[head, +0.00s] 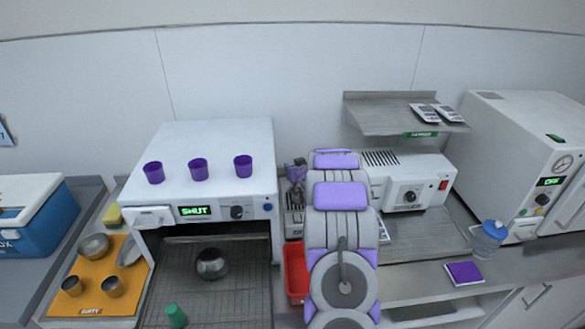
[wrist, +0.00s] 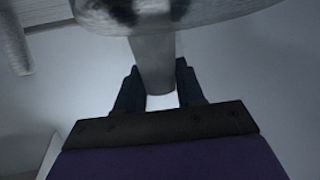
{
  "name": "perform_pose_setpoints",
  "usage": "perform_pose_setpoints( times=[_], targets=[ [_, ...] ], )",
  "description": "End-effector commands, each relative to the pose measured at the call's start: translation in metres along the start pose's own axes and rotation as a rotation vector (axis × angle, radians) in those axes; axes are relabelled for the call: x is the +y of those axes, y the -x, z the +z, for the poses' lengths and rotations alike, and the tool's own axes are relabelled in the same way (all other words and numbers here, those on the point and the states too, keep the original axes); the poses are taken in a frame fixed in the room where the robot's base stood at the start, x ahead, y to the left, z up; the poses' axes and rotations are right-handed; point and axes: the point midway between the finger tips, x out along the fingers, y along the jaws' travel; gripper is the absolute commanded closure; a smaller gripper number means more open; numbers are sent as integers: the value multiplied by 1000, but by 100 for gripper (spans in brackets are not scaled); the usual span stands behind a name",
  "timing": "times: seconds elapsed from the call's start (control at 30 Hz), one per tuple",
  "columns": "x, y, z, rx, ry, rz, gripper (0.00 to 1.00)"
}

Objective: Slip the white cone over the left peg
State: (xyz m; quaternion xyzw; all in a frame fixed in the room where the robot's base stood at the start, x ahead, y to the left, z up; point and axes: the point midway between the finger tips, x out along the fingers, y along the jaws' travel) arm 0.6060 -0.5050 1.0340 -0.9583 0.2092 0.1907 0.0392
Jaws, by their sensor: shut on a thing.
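My gripper (wrist: 160,92) is shut on a pale, tapered piece (wrist: 155,62), which I take to be the white cone. Its narrow end sits between the two dark fingers in the wrist view. Its upper end meets a wide grey rounded shape with dark blotches, too close and blurred to make out. In the head view my gripper (head: 295,172) is small, beyond my arm, in front of the back wall. The cone cannot be made out there. I cannot identify the left peg in either view; my arm covers part of the bench.
A white oven (head: 215,140) marked SHUT, with purple cups on top, stands left of my arm. A red bin (head: 297,272) is beside my arm. A white device (head: 412,182) sits under a metal shelf (head: 385,115) to the right. A blue-lidded jar (head: 488,240) stands farther right.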

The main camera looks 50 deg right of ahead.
Motion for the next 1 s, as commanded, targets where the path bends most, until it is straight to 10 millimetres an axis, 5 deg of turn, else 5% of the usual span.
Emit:
perform_pose_setpoints(
  times=[0.2, 1.0],
  targets=[
    [0, -6, 15, 0, -1, 1, 94],
    [-1, -4, 14, 0, 0, 1, 95]
  ],
)
